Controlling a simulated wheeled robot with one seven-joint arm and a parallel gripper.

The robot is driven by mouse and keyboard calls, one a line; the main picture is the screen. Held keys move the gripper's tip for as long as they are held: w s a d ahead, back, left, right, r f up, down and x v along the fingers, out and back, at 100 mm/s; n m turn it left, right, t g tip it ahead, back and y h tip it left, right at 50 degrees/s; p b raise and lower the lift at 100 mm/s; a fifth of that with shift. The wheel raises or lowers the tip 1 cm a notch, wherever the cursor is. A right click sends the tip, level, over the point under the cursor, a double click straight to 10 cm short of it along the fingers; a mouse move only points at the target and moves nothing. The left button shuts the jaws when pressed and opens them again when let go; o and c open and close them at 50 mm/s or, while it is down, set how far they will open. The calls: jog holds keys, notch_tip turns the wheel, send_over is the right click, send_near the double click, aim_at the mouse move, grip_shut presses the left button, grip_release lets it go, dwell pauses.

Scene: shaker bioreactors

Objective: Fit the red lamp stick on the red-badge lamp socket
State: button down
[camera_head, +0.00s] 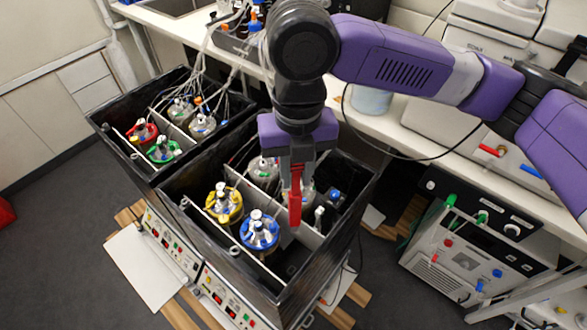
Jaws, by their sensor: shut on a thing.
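My gripper (296,172) points down over the right black box. It is shut on the red lamp stick (295,203), which hangs upright below it. The stick's lower end is in front of the box's inner divider; I cannot tell whether it touches anything. A red-badge lamp socket cannot be made out for certain. A device (470,250) at the lower right has small red, green and blue fittings on its front.
The right box (330,262) holds bottles with yellow (224,203) and blue (259,233) collars. The left box (112,150) holds bottles with red and green collars and tubing. A white bench (400,135) runs behind. Control panels (172,245) face front.

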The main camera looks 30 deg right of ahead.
jog(key=n, duration=0.2)
jog(key=w+f+n, duration=0.1)
jog(key=shift+n, duration=0.4)
notch_tip(320, 180, down, 34)
jog(key=n+b, duration=0.4)
jog(key=b, duration=1.9)
jog(key=shift+w, duration=0.4)
dwell(0.4)
jog(key=shift+f+b, duration=0.75)
jog(key=shift+f, duration=0.3)
dwell(1.7)
